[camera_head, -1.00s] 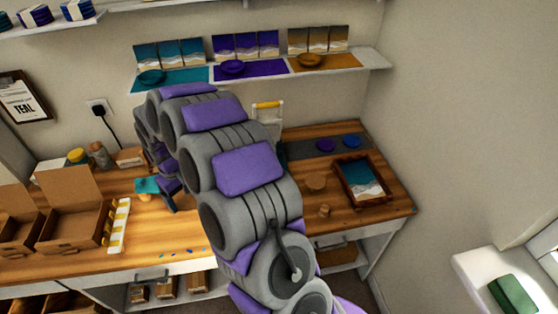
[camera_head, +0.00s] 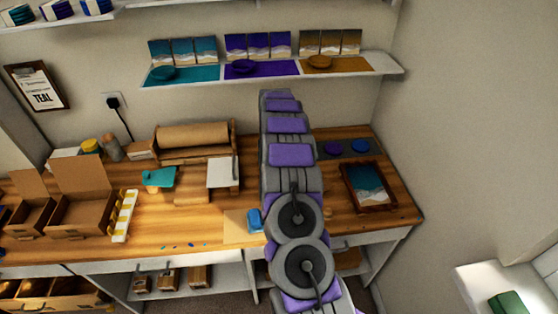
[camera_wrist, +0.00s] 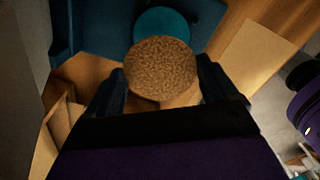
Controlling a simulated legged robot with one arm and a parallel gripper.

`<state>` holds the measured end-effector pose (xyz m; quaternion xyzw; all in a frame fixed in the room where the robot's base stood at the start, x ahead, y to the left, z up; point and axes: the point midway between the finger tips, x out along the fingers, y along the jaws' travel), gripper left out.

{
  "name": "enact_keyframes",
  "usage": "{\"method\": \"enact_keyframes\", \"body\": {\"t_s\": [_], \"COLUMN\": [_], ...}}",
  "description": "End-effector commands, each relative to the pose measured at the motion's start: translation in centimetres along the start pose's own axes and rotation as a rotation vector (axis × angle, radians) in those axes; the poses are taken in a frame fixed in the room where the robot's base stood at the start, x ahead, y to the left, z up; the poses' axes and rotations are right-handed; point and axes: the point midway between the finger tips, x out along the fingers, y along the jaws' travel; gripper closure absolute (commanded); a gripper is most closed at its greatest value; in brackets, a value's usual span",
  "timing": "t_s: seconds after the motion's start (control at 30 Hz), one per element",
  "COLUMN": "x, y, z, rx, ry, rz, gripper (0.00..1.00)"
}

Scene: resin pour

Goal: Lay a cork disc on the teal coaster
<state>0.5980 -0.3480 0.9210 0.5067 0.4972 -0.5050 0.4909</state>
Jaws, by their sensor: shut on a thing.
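In the wrist view my gripper (camera_wrist: 161,80) is shut on a round, speckled brown cork disc (camera_wrist: 160,66) held between its two dark fingers. A round teal coaster (camera_wrist: 166,20) shows just beyond the cork disc, partly covered by it, against a darker teal surface. I cannot tell whether the disc and coaster touch; they look apart. In the head view my gripper is hidden behind my arm. A teal item (camera_head: 160,178) lies on the bench.
The wooden bench (camera_head: 190,225) holds open cardboard boxes (camera_head: 82,214) at left, a blue block (camera_head: 255,220) near the front edge and a framed picture (camera_head: 369,186) at right. The wall shelf (camera_head: 388,68) carries colored mats and small panels.

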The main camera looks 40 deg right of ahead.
Motion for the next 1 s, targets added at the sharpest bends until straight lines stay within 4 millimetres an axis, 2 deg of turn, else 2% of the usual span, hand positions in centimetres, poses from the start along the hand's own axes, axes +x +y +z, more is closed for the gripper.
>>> {"method": "enact_keyframes", "body": {"t_s": [0.1, 0.4, 0.8, 1.0], "x": [0.3, 1.0, 3.7, 4.4], "y": [-0.2, -0.3, -0.4, -0.3], "z": [1.1, 2.2, 2.2, 2.0], "rx": [-0.067, -0.117, -0.115, -0.115], "ry": [-0.003, -0.002, 0.0, -0.003], "rz": [0.002, 0.005, 0.002, 0.004], "gripper": [0.41, 0.41, 0.41, 0.41]}}
